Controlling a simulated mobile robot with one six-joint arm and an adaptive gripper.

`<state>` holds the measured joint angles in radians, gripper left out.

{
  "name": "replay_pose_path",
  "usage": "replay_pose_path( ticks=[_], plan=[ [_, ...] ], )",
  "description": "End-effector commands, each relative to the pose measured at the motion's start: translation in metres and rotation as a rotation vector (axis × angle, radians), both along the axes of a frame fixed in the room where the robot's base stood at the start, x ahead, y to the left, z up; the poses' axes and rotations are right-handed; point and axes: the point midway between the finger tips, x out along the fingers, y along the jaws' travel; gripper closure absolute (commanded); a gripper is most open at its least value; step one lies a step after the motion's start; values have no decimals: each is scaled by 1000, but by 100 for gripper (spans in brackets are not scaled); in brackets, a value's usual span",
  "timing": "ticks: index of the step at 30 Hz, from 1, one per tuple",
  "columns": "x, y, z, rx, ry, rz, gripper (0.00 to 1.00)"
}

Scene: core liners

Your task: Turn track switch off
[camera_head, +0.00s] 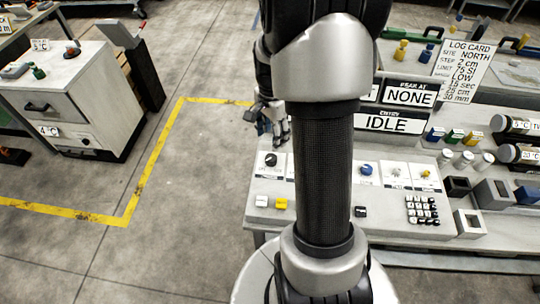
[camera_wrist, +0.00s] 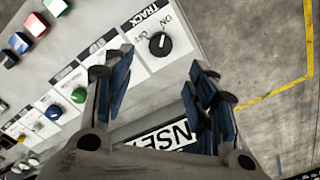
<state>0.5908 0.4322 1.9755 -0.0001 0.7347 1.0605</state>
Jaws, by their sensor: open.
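The track switch is a black rotary knob (camera_wrist: 159,43) on a white plate marked TRACK, with ON and OFF printed beside it. In the wrist view it sits just beyond the gap between my fingers, with nothing touching it. A small pale mark shows on the knob, but I cannot tell which word it points to. In the head view the knob (camera_head: 271,159) is at the left end of the sloped panel. My gripper (camera_wrist: 162,82) is open and empty. In the head view it (camera_head: 271,125) hangs above the panel's left end, partly hidden by my arm.
The panel (camera_head: 262,188) carries other knobs, a keypad (camera_head: 422,210), and white and yellow buttons (camera_head: 281,203). Display signs read NONE (camera_head: 410,94) and IDLE (camera_head: 387,123). A white cabinet (camera_head: 75,95) stands at left. The floor between is clear, with yellow lines.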

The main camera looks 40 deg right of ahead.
Motion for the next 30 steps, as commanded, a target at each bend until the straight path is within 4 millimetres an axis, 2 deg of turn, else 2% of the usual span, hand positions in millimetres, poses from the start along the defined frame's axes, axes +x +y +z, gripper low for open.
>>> replay_pose_path(
  ticks=[1,3,12,18,27,30],
  plan=[
    [-1,1,-16,2,3,1,48],
    [0,1,-31,2,3,1,48],
    [0,1,-86,1,1,2,48],
    [0,0,-102,0,-1,2,48],
    [0,0,-103,-1,-1,2,48],
    [0,0,-103,-1,-1,2,53]
  ],
)
